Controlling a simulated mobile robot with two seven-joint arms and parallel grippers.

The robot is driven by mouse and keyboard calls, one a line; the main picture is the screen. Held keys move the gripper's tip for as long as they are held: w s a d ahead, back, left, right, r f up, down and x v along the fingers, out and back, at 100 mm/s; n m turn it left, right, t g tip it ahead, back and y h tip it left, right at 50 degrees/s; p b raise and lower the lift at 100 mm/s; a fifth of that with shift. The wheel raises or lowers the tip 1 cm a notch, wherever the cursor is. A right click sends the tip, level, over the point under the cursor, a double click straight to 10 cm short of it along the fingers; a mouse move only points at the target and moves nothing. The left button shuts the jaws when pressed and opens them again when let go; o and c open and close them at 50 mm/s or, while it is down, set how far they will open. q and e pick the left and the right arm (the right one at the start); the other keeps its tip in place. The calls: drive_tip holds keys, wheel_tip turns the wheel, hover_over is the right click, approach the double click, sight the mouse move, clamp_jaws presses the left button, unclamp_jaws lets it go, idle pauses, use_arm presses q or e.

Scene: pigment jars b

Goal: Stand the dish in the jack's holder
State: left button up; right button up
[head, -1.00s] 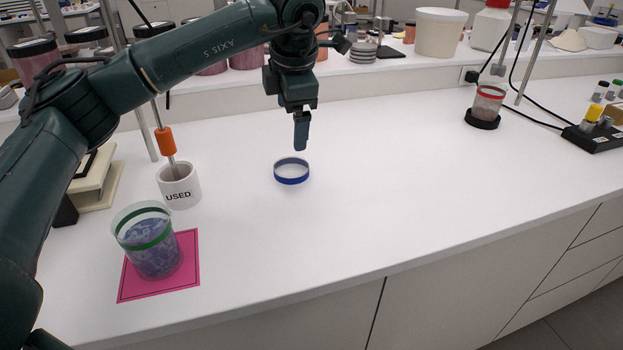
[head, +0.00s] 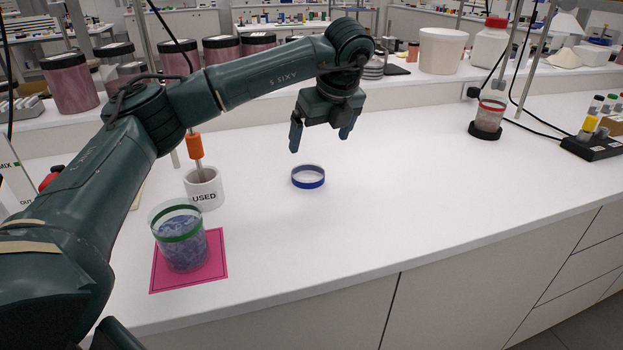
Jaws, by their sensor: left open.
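A low, clear round dish with a blue band (head: 308,178) lies flat on the white bench. My left gripper (head: 321,141) is open and empty, pointing down above the dish and apart from it. One finger is on either side of the gap. A cream edge (head: 137,197) shows behind my left arm; it may belong to the jack, but the arm hides most of it. I cannot make out a holder there. My right gripper is not in view.
A green-banded jar (head: 181,238) stands on a pink mat (head: 216,262). Behind it is a white "USED" pot (head: 204,188) with an orange-handled tool. A red-rimmed jar (head: 489,116) stands in a black base at the right. The bench's middle is clear.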

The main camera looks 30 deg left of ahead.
use_arm(q)
approach(306, 177)
drive_tip(key=shift+w+f, duration=0.4)
drive_tip(key=shift+f, duration=0.05)
drive_tip(key=shift+s+p+x, duration=0.15)
drive_tip(key=shift+x, duration=1.15)
drive_tip(key=shift+s+p+x, duration=0.15)
drive_tip(key=shift+x, duration=1.2)
drive_tip(key=shift+a, duration=0.1)
drive_tip(key=shift+c, duration=0.4)
drive_tip(key=shift+r, duration=0.1)
drive_tip(key=c, duration=1)
